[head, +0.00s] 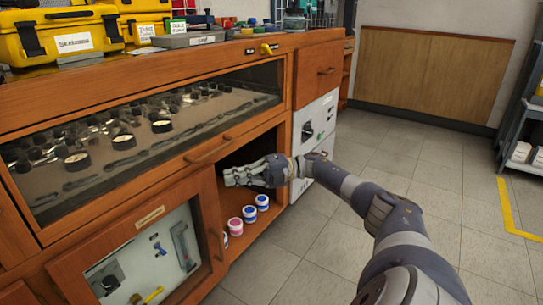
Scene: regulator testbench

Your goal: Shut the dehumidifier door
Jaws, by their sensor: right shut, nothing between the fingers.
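A wooden door with a glass pane (183,277) at the lower left of the cabinet appears to stand ajar, its right edge swung out from the front. A bar handle (219,243) shows near that edge, and its small label (150,216) is too small to read. The compartment (250,153) beside it is open and dark inside. My right gripper (232,177) is shut and empty, at the mouth of this compartment, up and right of the door's edge and apparently apart from it. My left gripper is not in view.
Several small jars (249,213) stand on the compartment floor near its front edge. A glass-fronted case (130,125) lies above. A white unit with a black knob (318,122) is at the right. Yellow boxes (62,38) stand on top.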

